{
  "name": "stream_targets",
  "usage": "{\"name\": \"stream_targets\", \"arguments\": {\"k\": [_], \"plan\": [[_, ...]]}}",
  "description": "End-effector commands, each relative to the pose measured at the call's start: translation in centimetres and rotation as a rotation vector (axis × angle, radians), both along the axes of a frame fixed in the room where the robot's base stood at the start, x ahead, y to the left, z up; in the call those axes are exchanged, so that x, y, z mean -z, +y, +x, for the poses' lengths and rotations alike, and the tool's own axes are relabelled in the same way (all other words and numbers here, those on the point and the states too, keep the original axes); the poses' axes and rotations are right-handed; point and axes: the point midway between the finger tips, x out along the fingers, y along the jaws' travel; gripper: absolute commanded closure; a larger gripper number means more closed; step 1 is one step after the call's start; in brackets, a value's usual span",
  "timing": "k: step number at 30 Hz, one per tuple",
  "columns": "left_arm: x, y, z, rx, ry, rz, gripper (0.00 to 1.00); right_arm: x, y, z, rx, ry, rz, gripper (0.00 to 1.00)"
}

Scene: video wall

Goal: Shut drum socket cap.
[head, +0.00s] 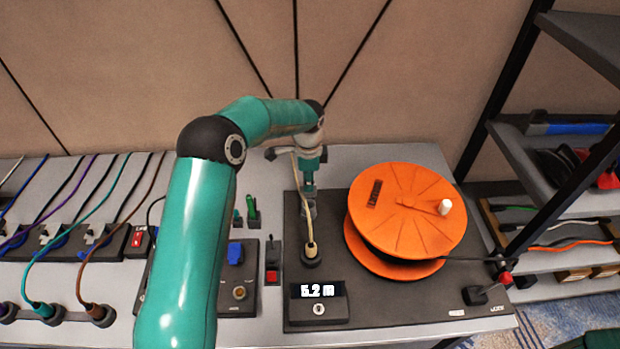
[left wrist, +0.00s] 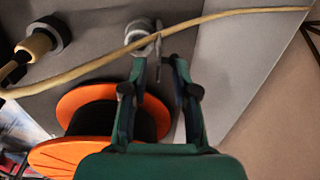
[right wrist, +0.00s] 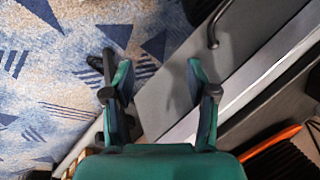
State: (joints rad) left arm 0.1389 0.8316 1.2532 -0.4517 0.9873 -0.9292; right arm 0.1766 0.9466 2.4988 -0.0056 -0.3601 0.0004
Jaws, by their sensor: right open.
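The orange cable drum (head: 405,215) stands on a dark panel (head: 335,270). A small black socket-like block (head: 478,295) with a slim raised part is at the panel's right front; I cannot tell for sure that it is the socket cap. My left gripper (head: 310,190) points down at a grey round fitting (left wrist: 141,32) behind the drum's left side. In the left wrist view its fingers (left wrist: 160,65) are apart, with a thin upright piece between or behind the tips; contact is unclear. My right gripper (right wrist: 158,68) is open and empty, above floor and bench edge.
A cream cable (left wrist: 90,68) crosses just past the left fingertips and ends at a plug (head: 311,252) on the panel. A display (head: 318,292) reads 5.2 m. A red-ended connector (head: 505,279) is at the right edge. Shelves (head: 550,160) stand at right.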

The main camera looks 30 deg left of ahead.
Motion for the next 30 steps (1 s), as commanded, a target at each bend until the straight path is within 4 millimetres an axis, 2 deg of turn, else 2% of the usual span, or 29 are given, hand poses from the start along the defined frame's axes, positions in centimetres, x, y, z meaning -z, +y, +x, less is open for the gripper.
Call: {"name": "stream_targets", "arguments": {"k": [7,12,18,19,30], "plan": [[0.08,0.0,0.0,0.0,0.0,0.0,0.71,0.01,0.0,0.0,0.0,0.0,0.0,0.43],[0.06,-0.01,0.01,0.0,0.0,0.0,1.0,0.01,0.0,0.0,0.0,0.0,0.0,0.43],[0.04,-0.02,0.03,0.001,-0.001,0.001,1.0,0.0,0.0,0.0,0.0,0.0,0.0,0.43],[0.04,-0.6,0.09,0.005,-0.001,0.001,1.0,0.01,0.01,-0.03,0.0,0.001,0.0,0.43],[0.06,-0.29,0.15,0.005,-0.011,0.005,1.0,0.4,-0.01,0.0,0.0,0.0,0.0,0.43]]}}
